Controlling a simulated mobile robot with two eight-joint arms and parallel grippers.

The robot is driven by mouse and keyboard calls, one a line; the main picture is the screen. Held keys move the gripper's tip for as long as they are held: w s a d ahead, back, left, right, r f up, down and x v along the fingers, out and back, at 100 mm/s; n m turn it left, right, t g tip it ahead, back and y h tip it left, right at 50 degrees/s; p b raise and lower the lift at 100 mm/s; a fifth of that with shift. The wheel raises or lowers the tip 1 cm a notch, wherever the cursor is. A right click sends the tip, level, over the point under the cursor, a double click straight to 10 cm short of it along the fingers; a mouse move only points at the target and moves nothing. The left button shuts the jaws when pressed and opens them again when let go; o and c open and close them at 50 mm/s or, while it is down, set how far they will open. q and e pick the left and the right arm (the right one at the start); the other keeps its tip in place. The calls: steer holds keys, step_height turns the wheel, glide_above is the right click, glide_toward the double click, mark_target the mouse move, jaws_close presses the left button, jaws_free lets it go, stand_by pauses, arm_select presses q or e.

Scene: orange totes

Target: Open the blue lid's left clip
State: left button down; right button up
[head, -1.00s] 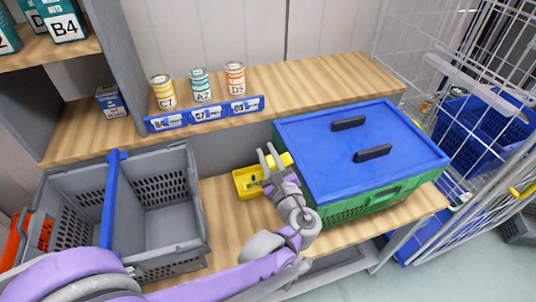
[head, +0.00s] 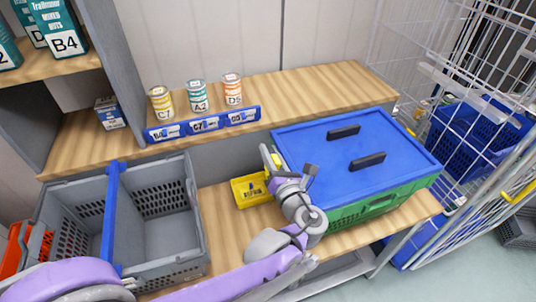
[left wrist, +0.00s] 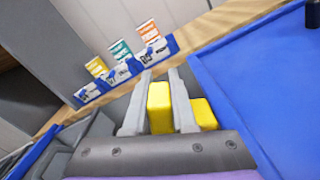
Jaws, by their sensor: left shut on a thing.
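The blue lid (head: 375,135) lies on the green crate (head: 375,202) on the wooden bench. It has two dark handles on top. A yellow clip (head: 276,160) is at the lid's left edge. My left gripper (head: 287,162) is at that edge, with its fingers on either side of the clip. In the left wrist view the yellow clip (left wrist: 159,106) stands between the two grey fingers, which are shut on it. The blue lid (left wrist: 262,75) fills the right of that view. My right gripper is not in view.
A small yellow bin (head: 246,192) sits just left of the crate. A grey tote (head: 170,225) with a blue bar stands at the left. Several cans and a blue label strip (head: 203,126) are on the back shelf. A wire cage (head: 490,110) stands close on the right.

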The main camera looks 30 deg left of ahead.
mark_target(279, 166)
arm_select(q)
steer(key=shift+w+d+r+m, duration=0.1)
steer(key=shift+w+r+m, duration=0.05)
steer(key=shift+m, duration=0.25)
stand_by(0.3)
steer(key=c, duration=0.7)
jaws_free()
steer(key=shift+d, duration=0.1)
steer(key=v, duration=0.9)
steer(key=shift+d, duration=0.15)
steer(key=shift+s+d, duration=0.45)
steer(key=shift+s, duration=0.15)
